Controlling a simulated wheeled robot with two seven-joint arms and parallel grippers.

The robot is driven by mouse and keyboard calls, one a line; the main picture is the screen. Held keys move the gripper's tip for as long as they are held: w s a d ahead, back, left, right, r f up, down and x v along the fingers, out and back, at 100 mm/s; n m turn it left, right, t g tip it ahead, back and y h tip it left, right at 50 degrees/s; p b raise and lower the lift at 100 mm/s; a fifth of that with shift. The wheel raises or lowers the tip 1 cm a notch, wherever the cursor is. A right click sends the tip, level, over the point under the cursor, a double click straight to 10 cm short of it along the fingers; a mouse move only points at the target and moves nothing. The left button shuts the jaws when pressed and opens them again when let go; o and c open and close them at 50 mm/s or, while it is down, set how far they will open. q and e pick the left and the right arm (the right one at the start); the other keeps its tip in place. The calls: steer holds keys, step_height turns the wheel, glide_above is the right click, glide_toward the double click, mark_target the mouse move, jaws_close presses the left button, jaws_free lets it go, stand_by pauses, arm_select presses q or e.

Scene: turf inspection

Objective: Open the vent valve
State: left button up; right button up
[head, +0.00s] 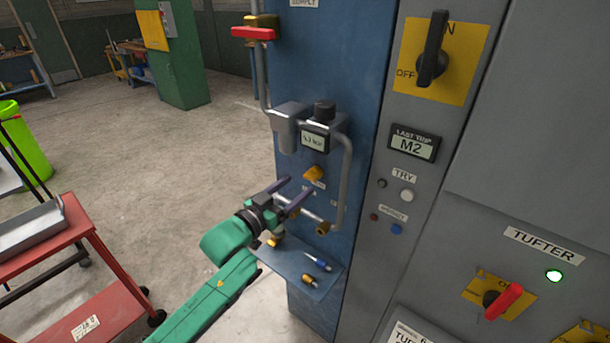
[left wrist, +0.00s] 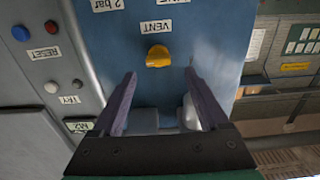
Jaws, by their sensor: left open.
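The vent valve is a small yellow knob (head: 314,173) on the blue panel, below the gauge unit. It also shows as a yellow knob (left wrist: 158,57) in the left wrist view, beside an upside-down VENT label (left wrist: 155,27). My left gripper (head: 293,190) is open and empty, just in front of the panel and slightly left of and below the knob in the head view. In the left wrist view its two purple fingers (left wrist: 160,75) stand apart, with the knob between and just beyond their tips. I see no contact. My right gripper is not in view.
A grey pipe (head: 346,180) curves down beside the knob to a brass end. A small blue shelf (head: 290,262) below holds a blue-and-white pen-like item and brass fittings. A grey switch cabinet (head: 455,170) stands right. A red cart (head: 85,255) stands left; the floor between is open.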

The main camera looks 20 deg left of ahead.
mark_target(308, 178)
arm_select(q)
steer(key=x, duration=0.5)
steer(key=shift+s+d, duration=0.1)
steer(key=shift+s, duration=0.1)
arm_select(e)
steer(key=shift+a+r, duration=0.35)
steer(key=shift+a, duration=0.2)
arm_select(q)
jaws_close()
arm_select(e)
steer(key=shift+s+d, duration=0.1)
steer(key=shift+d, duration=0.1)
